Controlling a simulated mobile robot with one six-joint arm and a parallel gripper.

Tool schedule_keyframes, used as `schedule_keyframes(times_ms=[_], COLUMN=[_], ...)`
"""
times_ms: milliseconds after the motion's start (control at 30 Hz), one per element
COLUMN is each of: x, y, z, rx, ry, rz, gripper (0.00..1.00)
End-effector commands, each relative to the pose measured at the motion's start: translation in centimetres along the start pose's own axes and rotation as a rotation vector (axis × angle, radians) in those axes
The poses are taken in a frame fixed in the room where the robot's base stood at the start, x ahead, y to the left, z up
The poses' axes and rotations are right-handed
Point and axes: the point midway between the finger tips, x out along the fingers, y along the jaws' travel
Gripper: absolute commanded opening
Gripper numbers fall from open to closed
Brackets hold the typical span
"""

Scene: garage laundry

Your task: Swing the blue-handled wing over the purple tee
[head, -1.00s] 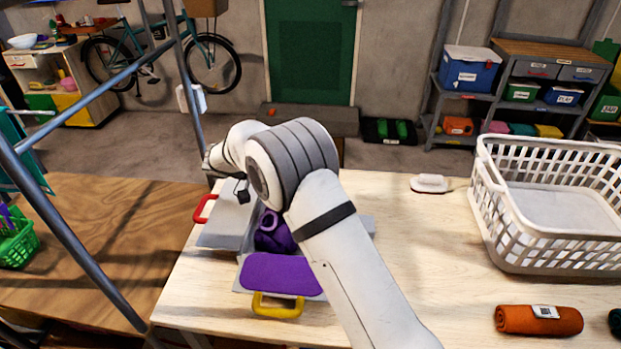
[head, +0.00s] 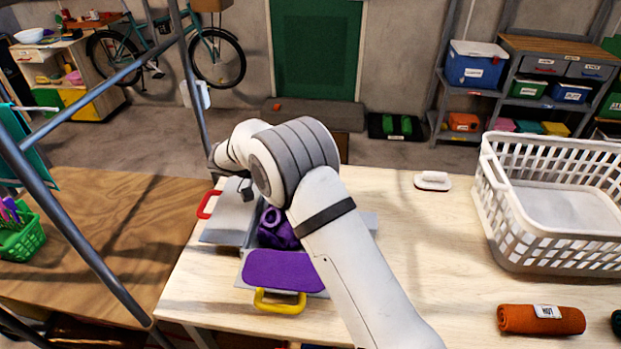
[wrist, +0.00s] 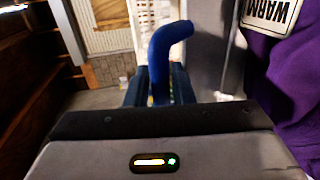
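The grey folding board (head: 222,228) lies on the pale table with the purple tee (head: 280,270) on it. The tee is smooth on the front wing and bunched up in the middle. A yellow handle (head: 280,302) is at the front and a red handle (head: 208,204) at the left. My arm hides the board's far part and the blue-handled wing in the head view. In the wrist view the blue handle (wrist: 162,62) stands between the fingers of my gripper (wrist: 158,85), which appear closed against both its sides. The tee (wrist: 293,85) with a WARM label is at the right.
Grey metal posts (head: 80,240) rise at the left. The table right of my arm is mostly clear.

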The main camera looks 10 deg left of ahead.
Motion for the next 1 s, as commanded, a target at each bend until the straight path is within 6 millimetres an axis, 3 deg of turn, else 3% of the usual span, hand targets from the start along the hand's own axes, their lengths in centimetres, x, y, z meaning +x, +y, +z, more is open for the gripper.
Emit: schedule_keyframes(times_ms=[167,1000], x=[-2.7,-7.1], y=[0.6,0.5], z=[0.1,0.2], rx=[-0.001,0.0], ry=[0.006,0.002], rz=[-0.002,-0.001], gripper=[0.25,0.25])
